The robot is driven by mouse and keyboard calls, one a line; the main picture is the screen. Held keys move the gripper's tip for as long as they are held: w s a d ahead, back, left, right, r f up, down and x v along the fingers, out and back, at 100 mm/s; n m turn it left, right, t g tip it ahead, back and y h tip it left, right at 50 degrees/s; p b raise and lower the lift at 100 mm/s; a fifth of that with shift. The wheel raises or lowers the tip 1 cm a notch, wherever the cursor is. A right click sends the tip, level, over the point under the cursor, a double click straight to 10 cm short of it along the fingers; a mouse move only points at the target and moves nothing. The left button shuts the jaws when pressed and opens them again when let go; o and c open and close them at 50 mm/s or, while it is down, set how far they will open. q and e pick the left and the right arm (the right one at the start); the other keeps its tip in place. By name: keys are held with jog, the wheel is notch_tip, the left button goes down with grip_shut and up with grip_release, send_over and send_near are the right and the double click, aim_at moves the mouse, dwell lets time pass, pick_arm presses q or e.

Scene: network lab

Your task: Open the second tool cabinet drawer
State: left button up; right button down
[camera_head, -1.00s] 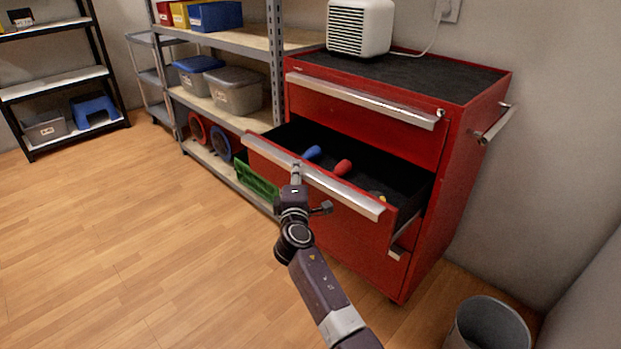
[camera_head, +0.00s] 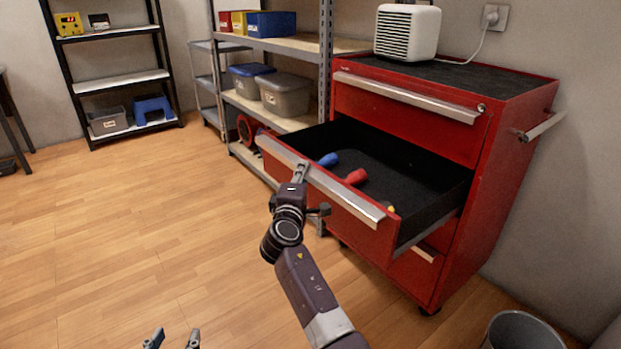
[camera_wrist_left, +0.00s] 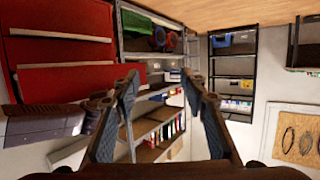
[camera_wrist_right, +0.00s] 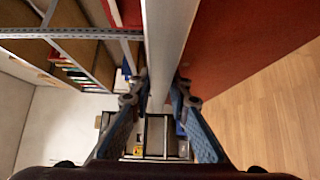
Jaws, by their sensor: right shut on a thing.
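The red tool cabinet (camera_head: 470,180) stands against the wall in the head view. Its second drawer (camera_head: 340,203) is pulled well out, with blue, red and yellow-tipped tools inside. My right gripper (camera_head: 299,172) is shut on the silver drawer handle (camera_head: 352,200), near its left part. In the right wrist view the handle (camera_wrist_right: 168,40) runs between the fingers of my right gripper (camera_wrist_right: 158,95). My left gripper (camera_head: 172,340) shows only its fingertips at the bottom of the head view. In the left wrist view its fingers (camera_wrist_left: 160,85) are apart with nothing between them.
The top drawer (camera_head: 405,100) is closed. A white box-shaped appliance (camera_head: 407,32) sits on the cabinet. A grey shelf rack (camera_head: 322,70) stands close to the left of the drawer. A grey bin (camera_head: 520,332) is at the lower right. The wood floor (camera_head: 130,230) at left is clear.

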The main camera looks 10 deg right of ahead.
pick_arm(q)
jog(key=shift+w+d+r+t+h, duration=0.1)
jog(key=shift+r+t+h, duration=0.2)
jog(key=shift+r+t, duration=0.9)
pick_arm(e)
jog(key=shift+s+a+f, duration=0.35)
jog(key=shift+a+f, duration=0.15)
jog(key=shift+a, duration=0.1)
pick_arm(q)
jog(key=shift+r+g, duration=0.35)
jog(key=shift+g, duration=0.05)
pick_arm(e)
jog(key=c, duration=1.9)
grip_release()
jog(key=shift+r, duration=0.15)
jog(key=shift+r, duration=0.1)
